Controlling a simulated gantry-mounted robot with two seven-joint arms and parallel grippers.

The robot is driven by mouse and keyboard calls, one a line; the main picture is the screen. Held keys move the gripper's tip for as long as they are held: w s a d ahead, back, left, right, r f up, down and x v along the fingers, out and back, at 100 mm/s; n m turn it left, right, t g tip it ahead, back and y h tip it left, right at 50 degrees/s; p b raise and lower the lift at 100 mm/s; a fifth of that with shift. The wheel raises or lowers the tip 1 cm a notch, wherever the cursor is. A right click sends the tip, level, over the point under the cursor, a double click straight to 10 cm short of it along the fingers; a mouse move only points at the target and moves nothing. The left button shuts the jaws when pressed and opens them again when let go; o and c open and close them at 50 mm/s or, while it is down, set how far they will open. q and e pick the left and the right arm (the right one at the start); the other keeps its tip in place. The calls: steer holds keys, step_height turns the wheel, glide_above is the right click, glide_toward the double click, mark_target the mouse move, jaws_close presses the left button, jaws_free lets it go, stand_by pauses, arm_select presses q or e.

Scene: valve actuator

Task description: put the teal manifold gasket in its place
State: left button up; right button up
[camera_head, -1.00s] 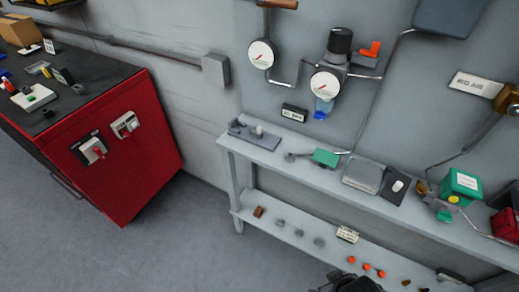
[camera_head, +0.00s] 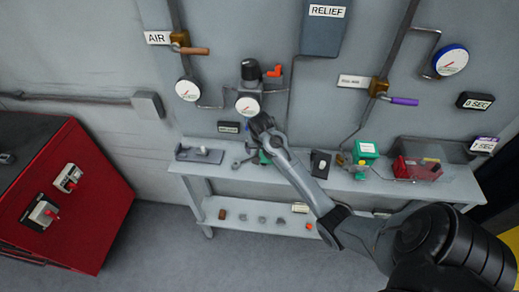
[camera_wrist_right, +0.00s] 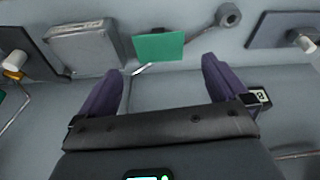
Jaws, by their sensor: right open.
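A flat teal-green plate, which looks like the manifold gasket, lies on the upper shelf. In the right wrist view the plate (camera_wrist_right: 158,46) shows as a plain rectangle just beyond and between the fingers. In the head view only a small part of the teal plate (camera_head: 263,158) shows behind my gripper. My right gripper (camera_head: 260,127) is above the shelf near it. In the wrist view its two purple fingers (camera_wrist_right: 160,82) are spread apart with nothing between them. My left gripper is not in view. I cannot tell which spot is the gasket's place.
The wall shelf (camera_head: 435,187) also holds a grey fixture (camera_head: 199,154), a green box (camera_head: 364,152) and a red toolbox (camera_head: 417,169). A gauge (camera_head: 247,105) hangs on the wall close to my gripper. A red cabinet (camera_head: 85,225) stands at left.

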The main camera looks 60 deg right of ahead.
steer(key=d+r, duration=0.1)
steer(key=r, duration=0.1)
steer(key=m, duration=0.1)
glide_above(264, 158)
steer(key=a, duration=0.1)
steer(key=f, duration=0.5)
steer(key=shift+s+f+p, duration=0.2)
steer(key=shift+f+p, duration=0.05)
steer(key=shift+p, duration=0.05)
steer(key=shift+a+x, duration=0.2)
steer(key=shift+x, duration=2.4)
steer(key=shift+s, duration=0.15)
steer(key=c, duration=0.7)
steer(key=shift+r, duration=0.1)
